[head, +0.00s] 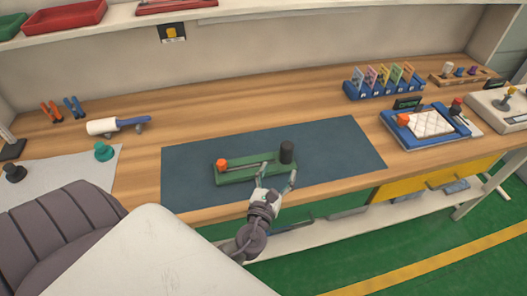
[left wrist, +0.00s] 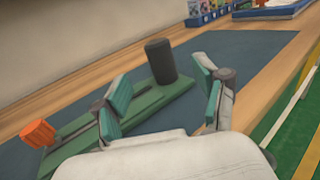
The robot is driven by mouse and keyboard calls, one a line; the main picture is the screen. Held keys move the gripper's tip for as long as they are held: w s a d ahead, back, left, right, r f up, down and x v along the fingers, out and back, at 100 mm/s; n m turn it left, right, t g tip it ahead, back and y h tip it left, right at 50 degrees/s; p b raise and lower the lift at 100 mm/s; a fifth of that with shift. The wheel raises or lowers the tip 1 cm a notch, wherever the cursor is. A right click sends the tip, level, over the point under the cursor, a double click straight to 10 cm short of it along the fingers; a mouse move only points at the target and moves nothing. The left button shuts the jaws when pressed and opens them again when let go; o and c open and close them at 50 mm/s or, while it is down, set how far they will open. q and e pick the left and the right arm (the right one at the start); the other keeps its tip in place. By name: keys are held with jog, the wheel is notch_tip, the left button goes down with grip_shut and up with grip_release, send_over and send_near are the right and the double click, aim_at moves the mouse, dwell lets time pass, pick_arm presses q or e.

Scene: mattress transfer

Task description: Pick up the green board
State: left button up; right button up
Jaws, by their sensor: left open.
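The green board (head: 235,176) lies on a dark blue mat (head: 335,148) on the wooden bench. It carries an orange block (head: 221,165) at its left end and a dark grey cylinder (head: 287,152) at its right end. My left gripper (head: 278,178) is open at the board's near edge, towards the right end. In the left wrist view the open fingers (left wrist: 160,103) are spread over the near side of the green board (left wrist: 150,101), with the dark cylinder (left wrist: 160,61) beyond them. I cannot tell whether a finger touches the board. My right gripper is not in view.
A blue tray with a white quilted pad (head: 432,123) and a blue rack of coloured cards (head: 384,82) stand to the right. A white and blue tool (head: 117,125) and pliers (head: 62,108) lie to the left. The mat around the board is clear.

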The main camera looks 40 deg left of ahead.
aim_at(285, 154)
pick_arm(q)
jog(key=x, duration=0.3)
jog(key=shift+w, duration=0.1)
jog(key=p+x, duration=0.1)
jog(key=x, duration=0.2)
jog(key=shift+w+a, duration=0.1)
jog(key=shift+w, duration=0.05)
jog(key=shift+p+x, duration=0.4)
jog(key=shift+x, duration=0.8)
jog(key=shift+w+a+f, duration=0.15)
jog(key=shift+w+f, duration=0.05)
jog(key=shift+w, duration=0.2)
jog(key=shift+c, duration=0.2)
jog(key=c, duration=1.3)
grip_shut()
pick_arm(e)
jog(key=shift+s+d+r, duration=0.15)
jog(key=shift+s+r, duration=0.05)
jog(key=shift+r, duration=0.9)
